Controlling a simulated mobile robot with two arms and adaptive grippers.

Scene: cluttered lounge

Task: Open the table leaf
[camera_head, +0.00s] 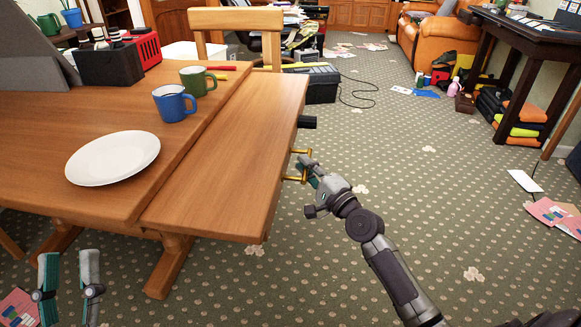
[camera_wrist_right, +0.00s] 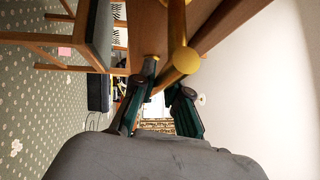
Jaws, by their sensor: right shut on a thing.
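The wooden table (camera_head: 120,108) has a leaf (camera_head: 228,155) along its right side, joined at a visible seam. The leaf looks roughly level with the tabletop; I cannot tell any slight tilt. A brass handle (camera_head: 296,179) sticks out from the leaf's outer edge. My right gripper (camera_head: 308,168) is shut on the handle, and its fingers partly hide the grip. In the right wrist view the handle (camera_wrist_right: 184,60) runs close in front of the fingers (camera_wrist_right: 162,100). My left gripper (camera_head: 68,275) is open and empty at the lower left, in front of the table.
On the fixed top stand a white plate (camera_head: 113,158), a blue mug (camera_head: 174,103), a green mug (camera_head: 197,81) and a red radio (camera_head: 146,48). A chair (camera_head: 237,22) stands behind the table. The carpet (camera_head: 425,200) right of the leaf is mostly clear.

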